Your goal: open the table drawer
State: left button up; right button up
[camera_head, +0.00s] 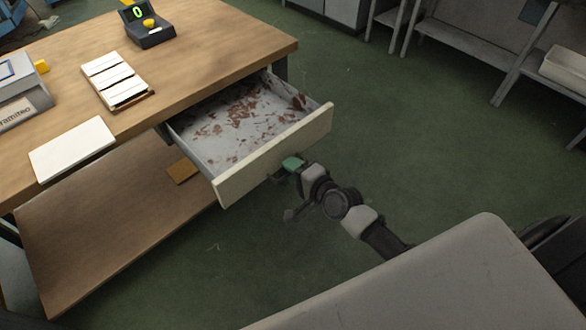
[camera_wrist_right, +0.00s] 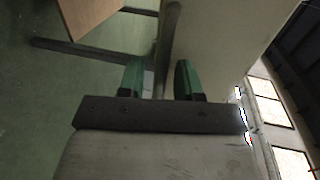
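The table drawer (camera_head: 273,158) is pulled well out from under the tabletop at its right side. Its pale front panel faces my right arm, and its inside shows grey with rust-brown patches. My right gripper (camera_head: 292,165) is at the middle of the drawer front, where the handle is mostly hidden. In the right wrist view, its two green fingertips (camera_wrist_right: 160,80) stand apart, with a narrow grey bar (camera_wrist_right: 169,45) reaching between them. I cannot tell whether they clamp it. My left gripper is not in view.
The wooden table (camera_head: 205,45) carries a white board (camera_head: 72,149), a tray of white strips (camera_head: 117,79) and a device with a green display (camera_head: 148,24). A lower shelf (camera_head: 110,230) lies beneath. Green floor is clear right of the drawer.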

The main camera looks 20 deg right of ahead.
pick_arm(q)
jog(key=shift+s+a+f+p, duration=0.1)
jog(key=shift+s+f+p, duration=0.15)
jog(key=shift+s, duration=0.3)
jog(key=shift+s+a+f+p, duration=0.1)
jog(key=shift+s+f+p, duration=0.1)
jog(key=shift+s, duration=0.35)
pick_arm(e)
jog(key=v, duration=1)
jog(key=shift+s, duration=0.35)
jog(key=shift+d, duration=0.1)
